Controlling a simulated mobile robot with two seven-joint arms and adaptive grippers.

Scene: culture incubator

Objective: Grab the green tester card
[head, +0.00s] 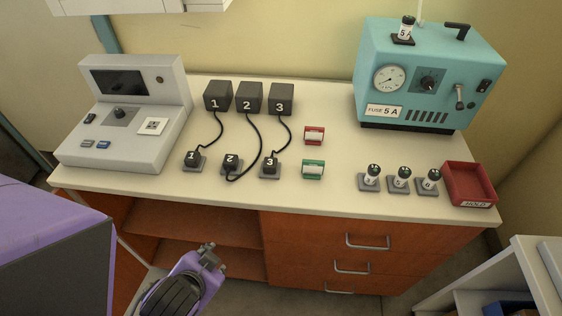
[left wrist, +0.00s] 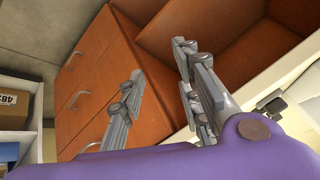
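The green tester card (head: 313,176) appears to be the small green-edged item with a white middle, lying on the bench top right of the numbered plugs. A similar red one (head: 314,128) lies just behind it. My left gripper (head: 211,257) is low in front of the bench, left of the green card and below the bench top, apart from it. In the left wrist view the left gripper (left wrist: 158,62) has its two fingers spread with nothing between them. The card does not show in that view. My right gripper is in neither view.
On the bench (head: 235,188) stand a grey console (head: 135,130), black boxes (head: 250,97) cabled to numbered plugs, fuses on small bases (head: 400,180), a red tray (head: 470,170) and a teal machine (head: 430,60). Orange drawers (head: 380,240) and an open shelf lie below.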

